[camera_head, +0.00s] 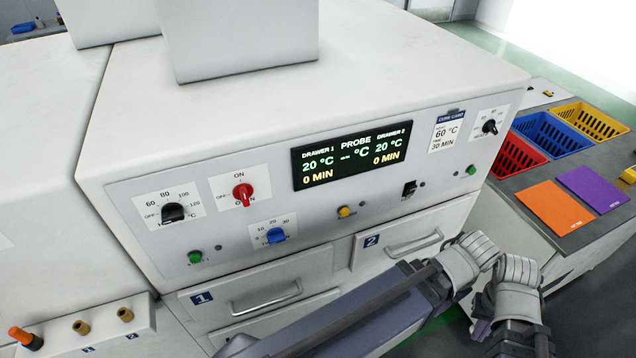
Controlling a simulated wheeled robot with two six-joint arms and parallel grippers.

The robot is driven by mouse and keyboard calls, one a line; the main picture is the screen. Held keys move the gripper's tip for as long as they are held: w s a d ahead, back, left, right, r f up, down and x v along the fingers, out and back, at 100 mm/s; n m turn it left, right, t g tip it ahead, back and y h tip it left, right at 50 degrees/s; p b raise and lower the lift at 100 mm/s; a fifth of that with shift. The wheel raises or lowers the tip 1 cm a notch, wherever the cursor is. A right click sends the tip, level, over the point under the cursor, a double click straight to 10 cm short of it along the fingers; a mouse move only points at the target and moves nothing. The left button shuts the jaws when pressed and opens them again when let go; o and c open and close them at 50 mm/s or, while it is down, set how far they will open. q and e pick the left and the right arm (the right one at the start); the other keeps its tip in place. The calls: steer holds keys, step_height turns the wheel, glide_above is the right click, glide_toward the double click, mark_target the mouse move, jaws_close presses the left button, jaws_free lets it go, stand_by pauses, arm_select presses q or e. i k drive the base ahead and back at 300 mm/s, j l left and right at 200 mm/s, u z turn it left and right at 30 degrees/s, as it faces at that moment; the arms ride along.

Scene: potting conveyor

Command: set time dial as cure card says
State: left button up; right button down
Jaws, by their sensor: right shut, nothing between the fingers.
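The cure card (446,131) sits on the right of the white panel and reads 60 °C and 30 MIN. The blue time dial (275,236) is low on the panel, with marks 10, 20 and 30 around it; its pointer is too small to read. The display (350,155) shows 20 °C and 0 MIN for both drawers. My right gripper (483,328) is at the lower right, in front of drawer 2, well away from the time dial. It is shut and empty, its fingertips largely hidden by my arm. My left gripper is not in view.
Near the time dial are a black heat dial (173,212), a red switch (243,195), a green button (195,257) and a yellow button (344,212). Drawer handles (266,300) stick out below. Coloured bins (558,132) stand right. Space before the panel's left half is clear.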

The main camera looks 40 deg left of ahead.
mark_target(276, 236)
steer(key=u, duration=1.3)
